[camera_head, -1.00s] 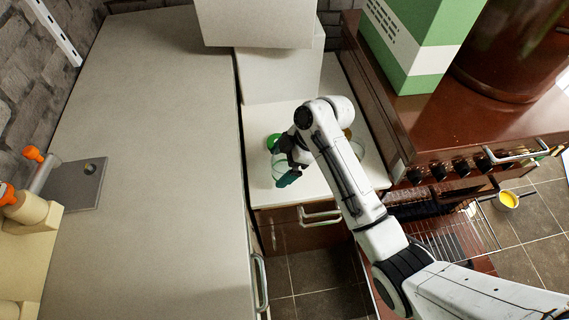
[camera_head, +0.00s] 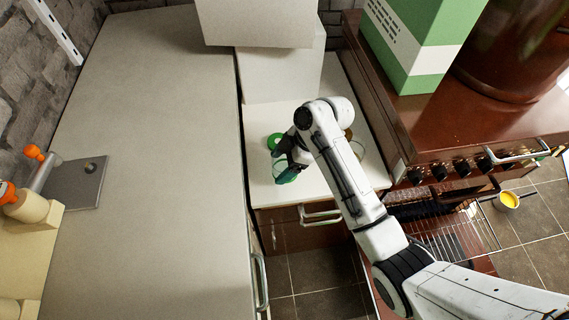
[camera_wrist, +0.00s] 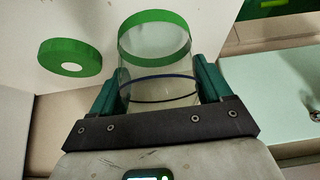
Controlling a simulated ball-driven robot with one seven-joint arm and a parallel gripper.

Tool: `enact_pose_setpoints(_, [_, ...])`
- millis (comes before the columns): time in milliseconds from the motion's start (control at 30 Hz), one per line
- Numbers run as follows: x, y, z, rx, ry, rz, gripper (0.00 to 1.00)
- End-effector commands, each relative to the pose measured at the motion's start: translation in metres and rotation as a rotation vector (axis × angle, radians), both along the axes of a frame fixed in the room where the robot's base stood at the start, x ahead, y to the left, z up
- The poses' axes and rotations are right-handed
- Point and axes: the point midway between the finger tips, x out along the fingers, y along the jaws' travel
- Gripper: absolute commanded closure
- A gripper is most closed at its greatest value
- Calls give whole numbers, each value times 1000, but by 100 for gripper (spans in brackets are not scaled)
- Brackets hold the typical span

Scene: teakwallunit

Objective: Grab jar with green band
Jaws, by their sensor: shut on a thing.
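The jar with the green band (camera_wrist: 155,62) is clear, with a green band around its far rim and a dark line around its middle. In the wrist view it sits between the two teal fingers of my gripper (camera_wrist: 160,92), one finger on each side. My gripper is shut on it. In the head view my gripper (camera_head: 288,170) is over the light counter section, and the jar is mostly hidden by the gripper. A green ring (camera_head: 274,141) lies beside it on the counter; it also shows at the left in the wrist view (camera_wrist: 70,56).
A clear round vessel (camera_head: 357,148) stands right of my gripper, partly behind my arm. White boxes (camera_head: 280,75) stand behind. A brown stove (camera_head: 460,135) with a green-and-white box (camera_head: 420,45) is at the right. The long counter (camera_head: 150,160) at left is mostly clear.

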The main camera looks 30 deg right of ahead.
Motion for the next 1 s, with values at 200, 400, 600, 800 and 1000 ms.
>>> enact_pose_setpoints(200, [1, 0, 4, 0, -2, 0, 58])
enact_pose_setpoints(400, [1, 0, 23, 0, -5, 0, 58])
enact_pose_setpoints(600, [-15, -17, 58, 1, -6, -3, 58])
enact_pose_setpoints(800, [-43, -46, 101, 0, -1, -6, 58])
enact_pose_setpoints(1000, [-68, -71, 120, 1, 2, -6, 58])
